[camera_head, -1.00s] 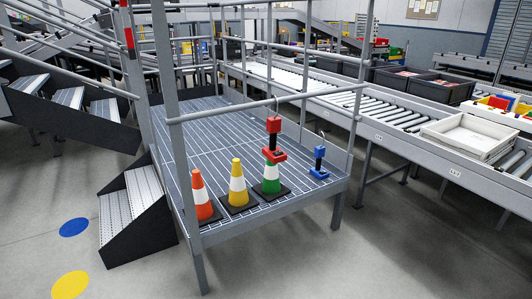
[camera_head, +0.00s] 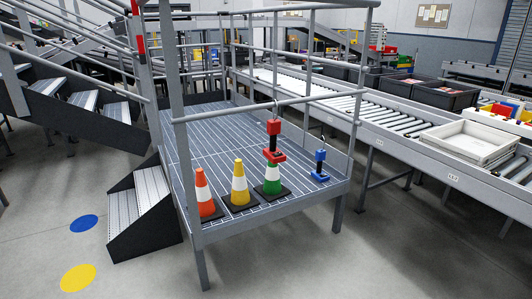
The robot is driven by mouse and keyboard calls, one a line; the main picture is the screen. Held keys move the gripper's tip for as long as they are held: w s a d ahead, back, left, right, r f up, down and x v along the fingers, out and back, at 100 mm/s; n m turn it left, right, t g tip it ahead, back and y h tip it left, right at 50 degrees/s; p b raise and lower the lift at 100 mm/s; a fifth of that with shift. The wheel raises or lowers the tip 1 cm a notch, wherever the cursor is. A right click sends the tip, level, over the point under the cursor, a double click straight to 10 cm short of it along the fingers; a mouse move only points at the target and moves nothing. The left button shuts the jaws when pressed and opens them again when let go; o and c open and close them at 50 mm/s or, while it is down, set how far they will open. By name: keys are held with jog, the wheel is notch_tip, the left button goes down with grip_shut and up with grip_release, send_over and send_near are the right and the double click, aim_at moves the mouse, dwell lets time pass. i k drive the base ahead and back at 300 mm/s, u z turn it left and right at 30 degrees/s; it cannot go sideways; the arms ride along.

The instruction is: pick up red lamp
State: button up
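The red lamp (camera_head: 274,128) is a red block on a dark stem with a red base and a thin wire hook on top. My gripper is not in view.
Grey railings (camera_head: 270,107) cross in front of the platform. Steps (camera_head: 142,215) lie at left, a roller conveyor (camera_head: 400,125) at right. The front floor is clear.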

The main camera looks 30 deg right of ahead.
aim_at(274, 126)
jog(key=z, duration=0.15)
jog(key=i, duration=0.95)
jog(key=u, duration=0.05)
